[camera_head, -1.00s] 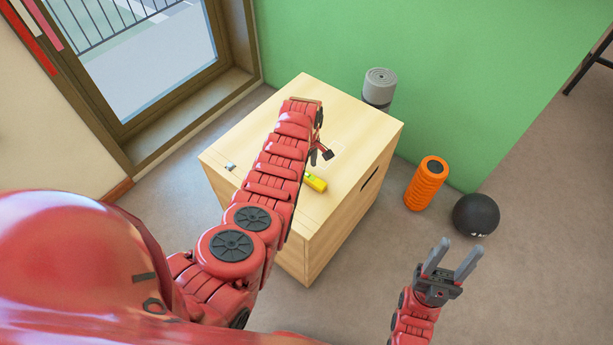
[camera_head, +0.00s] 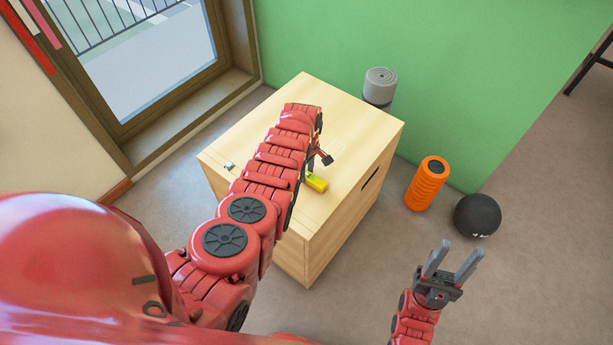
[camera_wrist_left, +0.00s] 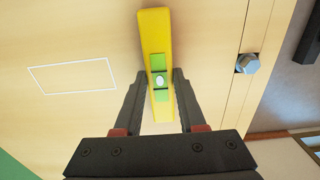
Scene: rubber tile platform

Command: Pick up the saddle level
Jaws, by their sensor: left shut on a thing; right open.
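The saddle level is a small yellow bar with a green window and a pale vial. In the head view the saddle level (camera_head: 317,183) shows near the front edge of the wooden box top, partly hidden by my left arm. In the left wrist view the saddle level (camera_wrist_left: 155,45) lies between the two dark fingers of my left gripper (camera_wrist_left: 158,85), which are shut on its middle. I cannot tell whether it touches the box top. My right gripper (camera_head: 452,262) is open and empty, out to the right of the box over the floor.
The wooden box (camera_head: 340,225) carries a white outlined rectangle (camera_wrist_left: 73,74) and a metal bolt (camera_wrist_left: 247,63). A grey roll (camera_head: 380,85) stands behind it. An orange roller (camera_head: 428,184) and a black ball (camera_head: 477,215) are on the floor to the right.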

